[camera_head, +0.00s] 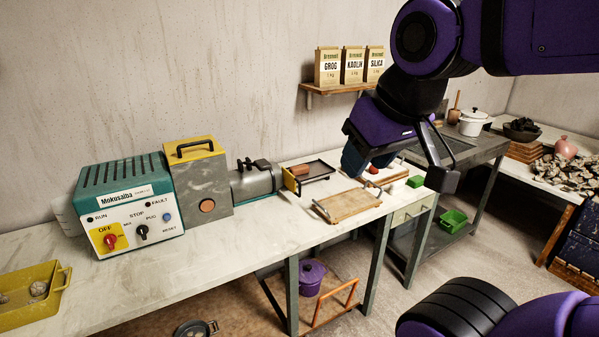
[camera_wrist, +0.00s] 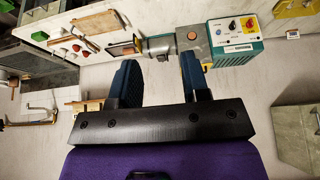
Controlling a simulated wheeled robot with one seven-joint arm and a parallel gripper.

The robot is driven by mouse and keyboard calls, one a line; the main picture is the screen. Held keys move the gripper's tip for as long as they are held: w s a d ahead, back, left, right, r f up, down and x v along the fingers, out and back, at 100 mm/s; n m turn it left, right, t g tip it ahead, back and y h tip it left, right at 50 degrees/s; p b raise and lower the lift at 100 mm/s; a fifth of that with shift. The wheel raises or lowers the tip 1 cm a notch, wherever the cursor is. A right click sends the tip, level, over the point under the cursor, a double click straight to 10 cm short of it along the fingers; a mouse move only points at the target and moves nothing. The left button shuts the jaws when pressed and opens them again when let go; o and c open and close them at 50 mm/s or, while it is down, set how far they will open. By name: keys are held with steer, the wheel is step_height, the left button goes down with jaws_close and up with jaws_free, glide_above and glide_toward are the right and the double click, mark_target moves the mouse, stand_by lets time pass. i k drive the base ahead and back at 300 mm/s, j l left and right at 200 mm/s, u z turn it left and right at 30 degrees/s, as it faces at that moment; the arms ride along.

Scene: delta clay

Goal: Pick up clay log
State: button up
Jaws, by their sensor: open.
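A reddish-brown clay log (camera_head: 300,170) appears to lie in a dark shallow tray (camera_head: 318,178) just past the yellow-edged outlet of the pug mill (camera_head: 255,180). In the wrist view, a brown piece that looks like this log (camera_wrist: 122,49) shows beside the outlet, small and to the left of the picture's middle. My gripper (camera_head: 400,172) is up over the right end of the bench, to the right of the log and apart from it. In the wrist view, its two blue fingers (camera_wrist: 160,75) are spread wide with nothing between them.
A wooden board (camera_head: 348,204) lies on the bench between the log and my gripper, with small red and green items (camera_head: 415,181) to the right. The teal control box (camera_head: 128,205) stands at left. A shelf with bags (camera_head: 350,88) is above the bench.

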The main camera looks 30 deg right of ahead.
mark_target(297, 170)
steer(key=i+l, duration=0.35)
steer(key=l, duration=0.15)
steer(key=i+l, duration=0.75)
steer(key=l, duration=0.25)
steer(key=i+l, duration=0.35)
steer(key=l, duration=0.1)
